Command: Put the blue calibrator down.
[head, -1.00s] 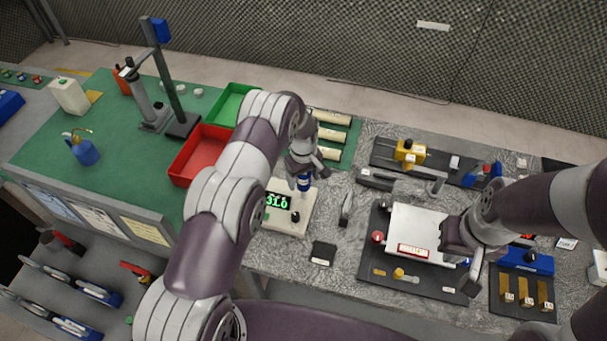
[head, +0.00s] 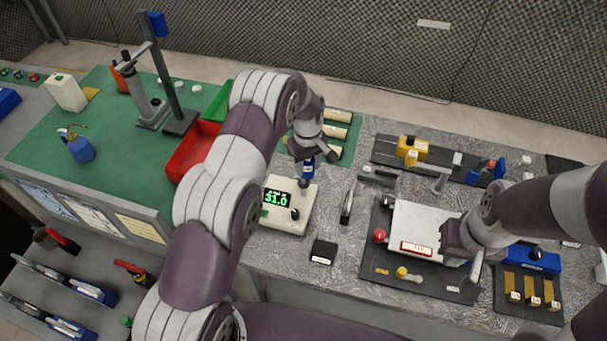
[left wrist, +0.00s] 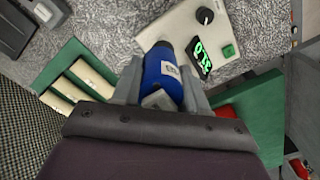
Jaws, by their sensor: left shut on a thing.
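The blue calibrator (head: 306,171) is a small blue cylinder with a pale label, also clear in the left wrist view (left wrist: 161,72). My left gripper (head: 307,158) is shut on it, one finger on each side. It is at the back edge of a cream instrument (head: 276,224) with a green lit display and a dark knob. In the left wrist view, the calibrator's dark end overlaps the instrument's edge (left wrist: 176,27); I cannot tell whether they touch. My right gripper (head: 464,262) is at the right front of a white box (head: 408,222); its finger opening is unclear.
A red bin (head: 188,152) and a green bin (head: 217,103) stand left of my left arm. A green tray with cream cylinders (head: 338,133) is behind the gripper.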

